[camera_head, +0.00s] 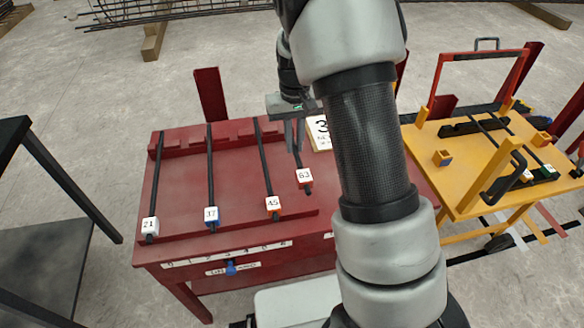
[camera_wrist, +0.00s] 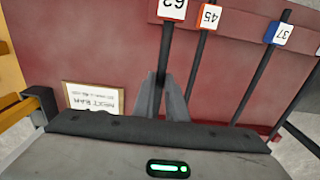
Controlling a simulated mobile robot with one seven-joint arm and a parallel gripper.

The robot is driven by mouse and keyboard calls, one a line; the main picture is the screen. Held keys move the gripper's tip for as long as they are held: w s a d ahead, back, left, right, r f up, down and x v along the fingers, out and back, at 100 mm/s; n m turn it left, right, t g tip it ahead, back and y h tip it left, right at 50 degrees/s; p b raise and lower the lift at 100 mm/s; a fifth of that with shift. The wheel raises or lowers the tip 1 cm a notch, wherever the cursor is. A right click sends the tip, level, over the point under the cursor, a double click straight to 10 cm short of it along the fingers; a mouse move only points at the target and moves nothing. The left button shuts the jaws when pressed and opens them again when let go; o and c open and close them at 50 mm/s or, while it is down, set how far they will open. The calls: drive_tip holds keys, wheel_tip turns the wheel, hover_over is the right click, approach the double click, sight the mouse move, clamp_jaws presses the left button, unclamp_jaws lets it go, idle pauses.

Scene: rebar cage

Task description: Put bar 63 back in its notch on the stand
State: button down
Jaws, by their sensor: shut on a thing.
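Bar 63 (camera_head: 304,178), a dark rod with a white-and-orange tag, is at the right of the row on the red stand (camera_head: 240,165). My gripper (camera_head: 294,148) is shut on its upper part. Its tagged end lies farther back in the picture than the front-rail line of the other bars; I cannot tell whether it touches the stand. In the wrist view bar 63 (camera_wrist: 166,45) runs up from between my fingers (camera_wrist: 163,100), its tag cut by the top edge. Bars 21 (camera_head: 154,190), 37 (camera_head: 210,175) and 45 (camera_head: 264,165) lie across the stand. My gripper hides the far end.
A white card (camera_head: 320,133) stands behind bar 63, partly behind my arm. A yellow table (camera_head: 460,165) with bars and clamps is at right. A dark table (camera_head: 40,250) is at left. Bar 45 (camera_wrist: 200,60) is close beside bar 63 in the wrist view.

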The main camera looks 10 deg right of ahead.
wheel_tip(320, 180, down, 8)
drive_tip(key=shift+w+f+b, duration=0.1)
drive_tip(key=shift+b, duration=0.4)
drive_tip(key=shift+f+b, duration=0.35)
drive_tip(key=shift+f, duration=0.1)
drive_tip(key=c, duration=1.8)
unclamp_jaws()
drive_tip(key=shift+o, duration=0.2)
